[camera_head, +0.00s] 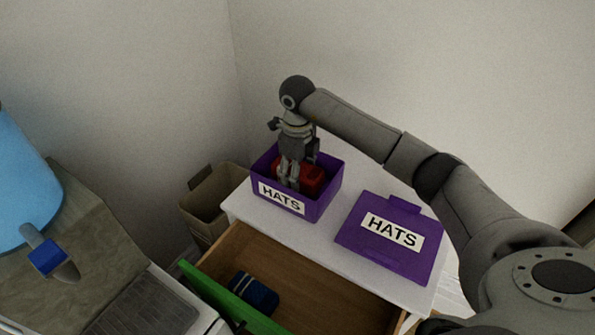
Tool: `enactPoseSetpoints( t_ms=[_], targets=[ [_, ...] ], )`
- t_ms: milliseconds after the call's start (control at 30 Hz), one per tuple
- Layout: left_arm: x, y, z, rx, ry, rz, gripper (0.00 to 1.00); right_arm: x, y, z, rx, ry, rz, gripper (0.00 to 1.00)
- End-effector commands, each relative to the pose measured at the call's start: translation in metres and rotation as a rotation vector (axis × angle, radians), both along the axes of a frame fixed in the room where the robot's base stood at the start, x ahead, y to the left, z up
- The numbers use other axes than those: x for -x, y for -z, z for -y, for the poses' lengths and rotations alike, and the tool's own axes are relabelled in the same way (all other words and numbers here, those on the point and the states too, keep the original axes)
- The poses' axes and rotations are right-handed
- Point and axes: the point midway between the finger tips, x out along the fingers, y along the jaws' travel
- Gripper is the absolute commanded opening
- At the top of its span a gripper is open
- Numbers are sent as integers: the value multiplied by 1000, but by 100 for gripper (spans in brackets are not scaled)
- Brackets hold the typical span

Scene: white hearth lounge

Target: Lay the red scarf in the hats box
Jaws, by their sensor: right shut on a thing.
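The purple hats box (324,205), with a white HATS label, stands open on the white cabinet top. The red scarf (318,177) looks like a folded red bundle inside the box, partly hidden by my gripper and the walls. My right gripper (289,181) points down into the box and is shut on the red scarf. Its fingertips are close to the front wall. My left gripper cannot be made out in this view.
The purple HATS lid (370,252) lies flat right of the box. Below, a green-fronted drawer (310,285) stands open with a folded dark blue item (254,294) inside. A brown bin (205,208) stands left of the cabinet. A light blue rounded object (22,185) is at far left.

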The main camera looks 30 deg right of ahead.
Motion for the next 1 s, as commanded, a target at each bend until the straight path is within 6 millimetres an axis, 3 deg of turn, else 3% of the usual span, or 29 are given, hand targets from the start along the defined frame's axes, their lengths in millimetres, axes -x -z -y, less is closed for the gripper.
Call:
enactPoseSetpoints(
  t_ms=[300, 333, 467, 833, 1000],
  targets=[
    [-2, 5, 0, 0, 0, 3, 31, -1, 6, 0, 0, 1, 2, 28],
    [-3, 5, 0, 0, 0, 3, 31, 0, 6, 0, -1, 1, 1, 57],
    [-3, 5, 0, 0, 0, 4, 31, 0, 6, 0, -1, 1, 1, 74],
    [-3, 3, 0, 0, 0, 5, 31, 0, 4, 0, -1, 1, 1, 75],
    [-4, -10, 0, 0, 0, 5, 31, 0, -12, 0, -1, 0, 1, 75]
  ],
)
